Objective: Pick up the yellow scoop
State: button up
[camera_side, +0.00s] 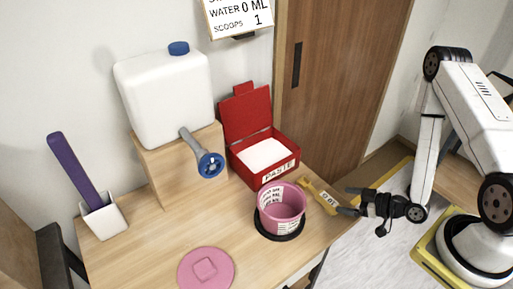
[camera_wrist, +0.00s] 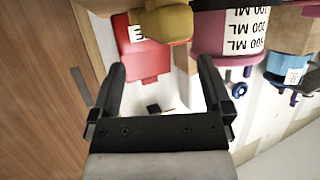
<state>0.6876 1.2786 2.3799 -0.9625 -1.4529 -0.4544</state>
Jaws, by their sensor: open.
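The yellow scoop (camera_side: 322,196) lies at the right edge of the wooden table, just right of the pink bucket. In the wrist view it shows as a rounded yellow shape (camera_wrist: 165,24) at the top centre, partly cut off by the frame. My gripper (camera_side: 346,200) is just right of the scoop in the side view, with its fingers pointing left towards it. In the wrist view the fingers of my gripper (camera_wrist: 160,72) are apart, with nothing held between them. The scoop appears beyond the fingertips, and I see no contact.
The pink bucket (camera_side: 283,205) stands on a black round base (camera_side: 266,231) close to the scoop. The red paste box (camera_side: 264,168) is open behind them. A pink lid (camera_side: 206,269), a white water tank (camera_side: 165,95) and a brush holder (camera_side: 104,218) are further left.

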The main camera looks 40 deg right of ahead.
aim_at(324, 196)
jog(key=shift+w+a+f, duration=0.1)
jog(key=shift+w, duration=0.15)
jog(key=shift+x, duration=2.5)
grip_shut()
notch_tip(324, 196, up, 10)
dwell(0.8)
